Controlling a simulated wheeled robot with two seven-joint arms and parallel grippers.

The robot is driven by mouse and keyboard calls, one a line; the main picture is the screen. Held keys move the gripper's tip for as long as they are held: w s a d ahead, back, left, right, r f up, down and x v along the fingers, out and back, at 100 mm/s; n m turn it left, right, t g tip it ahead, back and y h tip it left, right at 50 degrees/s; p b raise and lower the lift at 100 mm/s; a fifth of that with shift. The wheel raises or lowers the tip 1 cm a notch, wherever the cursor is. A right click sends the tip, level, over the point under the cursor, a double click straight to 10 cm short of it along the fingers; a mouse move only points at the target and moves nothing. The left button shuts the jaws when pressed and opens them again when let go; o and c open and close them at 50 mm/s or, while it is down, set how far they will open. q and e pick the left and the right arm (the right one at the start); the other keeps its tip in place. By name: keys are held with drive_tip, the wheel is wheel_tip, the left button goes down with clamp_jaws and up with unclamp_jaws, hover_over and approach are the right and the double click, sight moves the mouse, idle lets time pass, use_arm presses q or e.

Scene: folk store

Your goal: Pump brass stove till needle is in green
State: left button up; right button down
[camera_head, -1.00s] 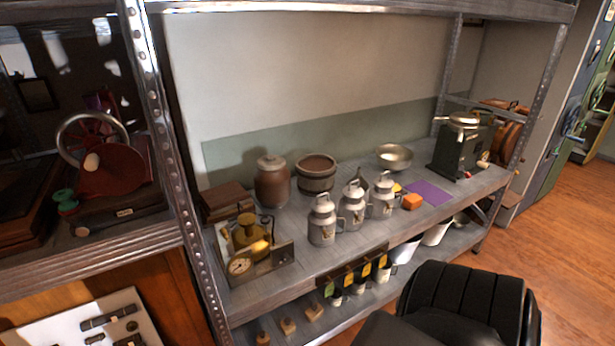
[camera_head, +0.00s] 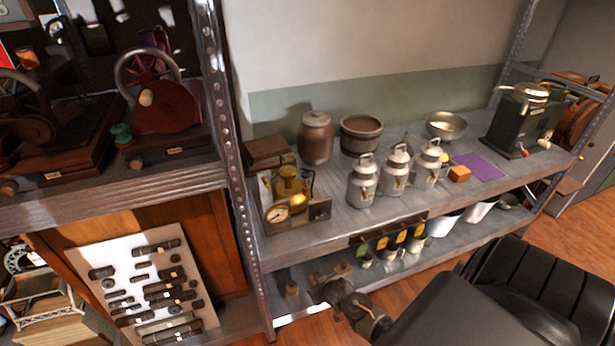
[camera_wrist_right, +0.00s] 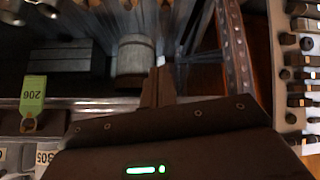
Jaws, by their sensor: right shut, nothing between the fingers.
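The brass stove (camera_head: 288,187) stands on the left end of the grey middle shelf, in a shallow metal-and-wood base. Its round white dial gauge (camera_head: 278,213) faces front. The needle and any green zone are too small to read. A small yellow knob-like part (camera_head: 299,198) shows at the stove's front. My right gripper (camera_head: 325,279) is below the shelf's front edge, below and right of the stove, and apart from it. In the right wrist view its fingers (camera_wrist_right: 158,84) are together and hold nothing. The stove cannot be made out in that view. My left gripper is out of view.
Metal milk cans (camera_head: 363,182) stand right of the stove; a brown jar (camera_head: 316,139) and wooden box (camera_head: 268,152) are behind it. A perforated upright post (camera_head: 229,120) stands at its left. Hanging tags (camera_head: 400,238) line the shelf front. A green tag (camera_wrist_right: 33,94) hangs near my wrist.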

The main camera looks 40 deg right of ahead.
drive_tip(key=w+d+r+m+t+h, duration=0.1)
drive_tip(key=w+d+r+t, duration=0.1)
drive_tip(key=r, duration=0.9)
drive_tip(key=w+d+r+m+t+h, duration=0.1)
drive_tip(key=w+d+r, duration=0.3)
drive_tip(key=r, duration=0.8)
drive_tip(key=w+d+r+t+h, duration=0.1)
drive_tip(key=w+d+r+t, duration=0.2)
drive_tip(key=r, duration=0.9)
drive_tip(key=shift+w+r+m+b, duration=0.25)
drive_tip(key=shift+w+m+b, duration=0.2)
drive_tip(key=shift+w, duration=0.7)
drive_tip(key=p, duration=0.2)
hover_over(306, 175)
drive_tip(key=s+a, duration=0.1)
drive_tip(key=s, duration=0.1)
drive_tip(key=f, duration=0.5)
drive_tip(key=shift+w+d, duration=0.15)
drive_tip(key=shift+d, duration=0.05)
drive_tip(key=shift+f+p, duration=0.35)
drive_tip(key=shift+f, duration=0.35)
